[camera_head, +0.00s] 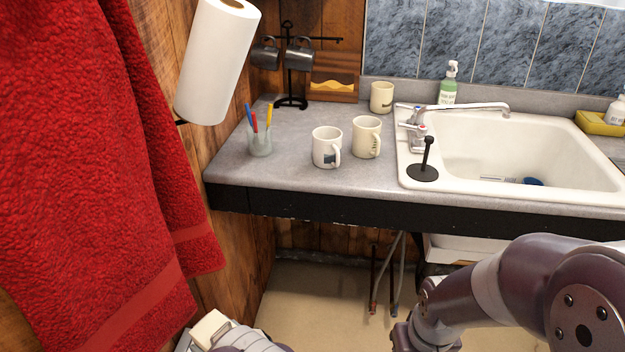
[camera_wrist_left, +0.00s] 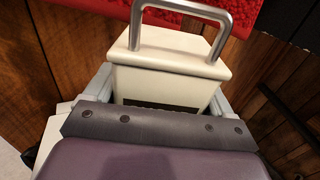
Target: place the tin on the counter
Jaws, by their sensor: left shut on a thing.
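The tin (camera_wrist_left: 165,85) is a cream box with a bent metal handle on top, seen in the left wrist view. My left gripper (camera_wrist_left: 160,100) is shut on it, with a grey finger along each side. In the head view the tin (camera_head: 208,328) shows as a small cream block at the bottom edge, low and in front of the counter, with my left gripper (camera_head: 212,340) around it. The grey counter (camera_head: 285,185) is farther off and apart from the tin. My right arm shows at lower right, its gripper out of view.
Two mugs (camera_head: 326,148) (camera_head: 366,138), a pen cup (camera_head: 259,140), another mug (camera_head: 381,97) and a mug stand (camera_head: 291,80) are on the counter. A sink (camera_head: 500,120) is at right, a paper roll (camera_head: 216,62) above. Red towels (camera_head: 90,150) hang left. The counter's front left is clear.

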